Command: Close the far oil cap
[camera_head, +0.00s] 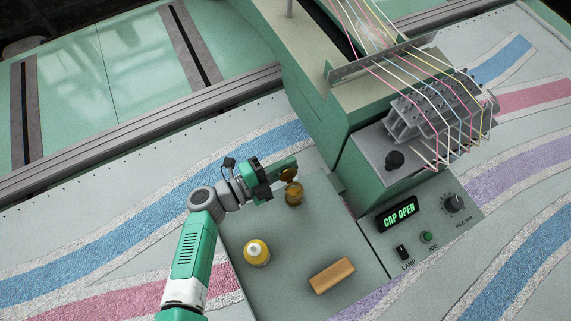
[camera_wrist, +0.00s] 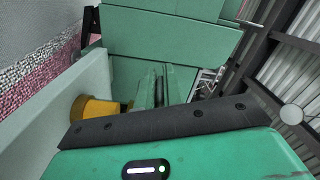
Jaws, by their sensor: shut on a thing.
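A brass oil cup (camera_head: 294,195) stands on the grey-green plate beside the machine head in the head view. Its round brass cap (camera_head: 289,175) is raised and tilted at the cup's far side, not lying flat on the mouth. My gripper (camera_head: 291,164) is at the cap, with its fingers shut on it. The contact itself is mostly hidden. In the wrist view my fingers (camera_wrist: 158,88) are close together, with a yellow-brass round part (camera_wrist: 92,108) to their left. The display (camera_head: 399,214) reads "CAP OPEN".
A yellow bottle with a white top (camera_head: 256,252) and a tan block (camera_head: 332,276) are on the plate (camera_head: 285,250), nearer the front. The green machine head (camera_head: 345,130) rises close behind the cup. A panel with a knob (camera_head: 454,202) and switches is at right.

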